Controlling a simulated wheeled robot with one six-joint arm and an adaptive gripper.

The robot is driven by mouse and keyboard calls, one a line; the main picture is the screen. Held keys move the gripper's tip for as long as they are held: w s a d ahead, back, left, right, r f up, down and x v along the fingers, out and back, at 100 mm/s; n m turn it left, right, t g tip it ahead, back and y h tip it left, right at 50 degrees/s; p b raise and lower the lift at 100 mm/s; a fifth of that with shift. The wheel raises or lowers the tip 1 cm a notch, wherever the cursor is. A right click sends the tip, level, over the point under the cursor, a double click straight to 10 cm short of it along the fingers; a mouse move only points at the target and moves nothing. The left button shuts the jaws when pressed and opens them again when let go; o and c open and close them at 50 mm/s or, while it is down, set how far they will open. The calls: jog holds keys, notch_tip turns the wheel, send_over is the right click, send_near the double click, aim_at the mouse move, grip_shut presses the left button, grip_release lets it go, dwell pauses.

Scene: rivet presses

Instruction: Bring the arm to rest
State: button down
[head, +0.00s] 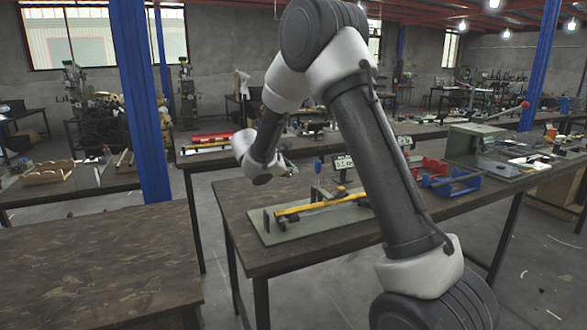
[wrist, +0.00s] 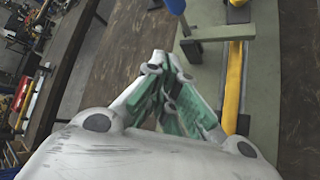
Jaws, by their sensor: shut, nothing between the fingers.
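My arm (head: 375,140) rises in front of the head view and bends over to the left above the middle table. My gripper (wrist: 163,84) shows in the wrist view with its green-padded fingers together and nothing between them. In the head view, the gripper end is small and partly hidden behind my wrist links. In the wrist view, a press fixture with a yellow bar (wrist: 233,85) and a blue handle (wrist: 175,5) lies just right of the fingers. The gripper appears apart from it.
The fixture's grey-green base plate (head: 273,238) lies on the middle table (head: 240,262). Blue and red holders (head: 450,182) and a green box (head: 470,143) stand to the right. A bare table (head: 100,265) fills the lower left. A blue post (head: 142,100) stands behind it.

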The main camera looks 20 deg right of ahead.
jog(key=shift+s+a, duration=0.35)
jog(key=shift+s, duration=0.05)
jog(key=s+d+f+g, duration=0.1)
jog(key=s, duration=0.1)
jog(key=s+d+f+m+g, duration=0.1)
jog(key=s, duration=0.1)
jog(key=s+f+m+g, duration=0.1)
jog(key=s, duration=0.1)
jog(key=shift+s+d+f, duration=0.2)
jog(key=shift+s+d, duration=0.05)
jog(key=shift+d, duration=0.15)
jog(key=s+r+m+y, duration=0.3)
jog(key=s+r+m, duration=0.1)
jog(key=s, duration=0.8)
jog(key=s+r+m+y, duration=0.3)
jog(key=s+r+m, duration=0.1)
jog(key=s, duration=0.9)
jog(key=s+r+m+t+y, duration=0.1)
jog(key=s+r+m+y, duration=0.2)
jog(key=s, duration=0.9)
notch_tip(320, 180, up, 3)
jog(key=shift+s+a+f+m, duration=0.15)
jog(key=shift+s+m, duration=0.1)
jog(key=shift+m, duration=0.85)
